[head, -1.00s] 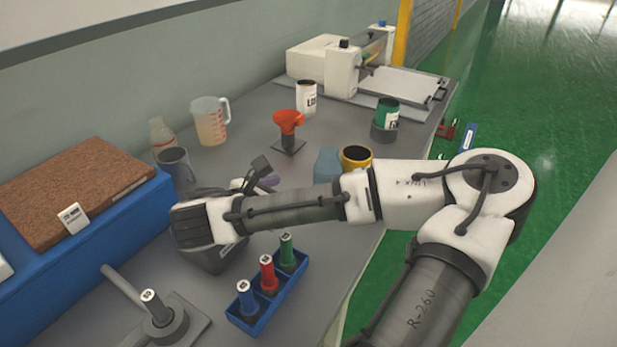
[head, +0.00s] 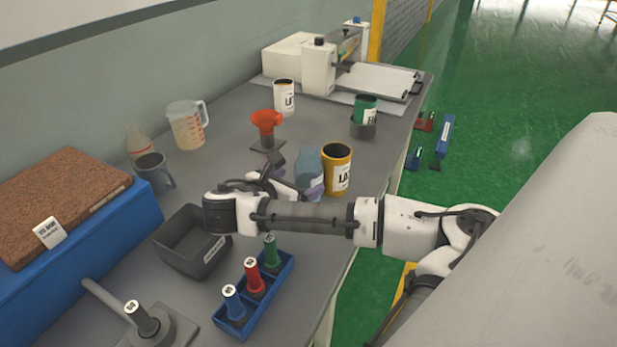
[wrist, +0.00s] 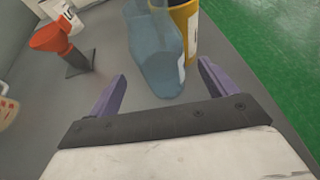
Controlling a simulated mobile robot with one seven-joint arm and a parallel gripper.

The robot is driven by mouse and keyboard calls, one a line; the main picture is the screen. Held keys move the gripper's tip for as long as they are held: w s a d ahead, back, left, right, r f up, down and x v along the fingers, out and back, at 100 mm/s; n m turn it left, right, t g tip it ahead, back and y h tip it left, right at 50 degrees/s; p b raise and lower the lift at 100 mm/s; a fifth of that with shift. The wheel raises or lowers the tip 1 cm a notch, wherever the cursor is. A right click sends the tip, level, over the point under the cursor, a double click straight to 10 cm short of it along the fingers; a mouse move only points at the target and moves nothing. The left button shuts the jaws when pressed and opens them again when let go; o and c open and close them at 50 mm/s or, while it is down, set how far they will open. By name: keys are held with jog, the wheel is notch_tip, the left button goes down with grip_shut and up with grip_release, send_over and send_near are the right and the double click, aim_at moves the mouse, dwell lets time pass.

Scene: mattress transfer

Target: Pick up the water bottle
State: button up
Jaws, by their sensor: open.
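A translucent blue water bottle (head: 308,163) stands on the grey bench. It shows between and beyond my fingers in the wrist view (wrist: 157,50), with its top cut off by the frame edge. My gripper (head: 292,178) is open and empty, its purple fingers (wrist: 162,78) spread and pointing at the bottle. The right finger lies near the bottle's right side; I cannot tell whether anything touches. Another clear bottle (head: 137,142) stands at the far left, partly hidden by a dark mug (head: 152,172).
A yellow can (head: 337,172) stands close beside and behind the bottle. An orange funnel (head: 266,124) is on a stand further back. A dark open bin (head: 178,262) and a blue rack (head: 262,312) with several coloured tools lie nearer. The bench's right edge is close.

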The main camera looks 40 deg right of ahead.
aim_at(300, 179)
jog(key=x, duration=0.1)
jog(key=p+x, duration=0.1)
jog(key=x, duration=0.1)
jog(key=shift+d+r, duration=0.15)
jog(key=shift+d, duration=0.35)
jog(key=shift+w+d+f, duration=0.25)
jog(key=shift+d+f, duration=0.1)
jog(key=shift+d, duration=0.15)
jog(key=c, duration=1.2)
jog(key=shift+r, duration=0.15)
notch_tip(300, 179, up, 19)
jog(key=shift+r+b, duration=0.15)
jog(key=shift+b, duration=0.65)
